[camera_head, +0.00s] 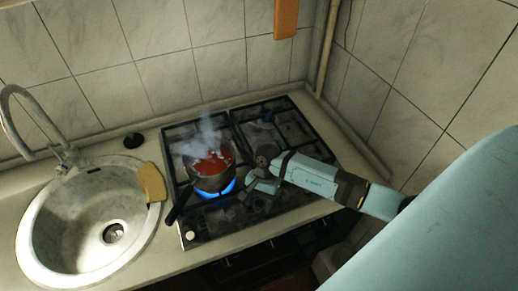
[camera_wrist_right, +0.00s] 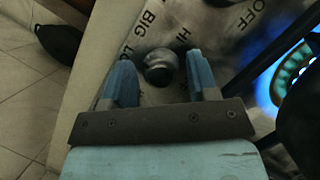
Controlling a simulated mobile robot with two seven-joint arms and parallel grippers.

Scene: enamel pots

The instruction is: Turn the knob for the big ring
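The knob (camera_wrist_right: 160,68) is dark and rounded, on a stained metal panel (camera_wrist_right: 215,20) marked BIG, HI, LO and OFF. In the right wrist view my right gripper (camera_wrist_right: 159,72) is open, with one blue finger on each side of the knob. Gaps show between the fingers and the knob, so I see no grip on it. In the head view my right gripper (camera_head: 258,181) is low over the front middle of the stove (camera_head: 213,223) and hides the knob there. A blue flame burns under the pot (camera_head: 210,180). My left gripper is not in view.
The pot holds red food and steams; its dark handle (camera_head: 180,205) points to the front left. A white knob (camera_head: 190,236) is at the stove's front left corner. A sink (camera_head: 40,235) and a tan board (camera_head: 151,182) are on the left. Tiled walls close the back and right.

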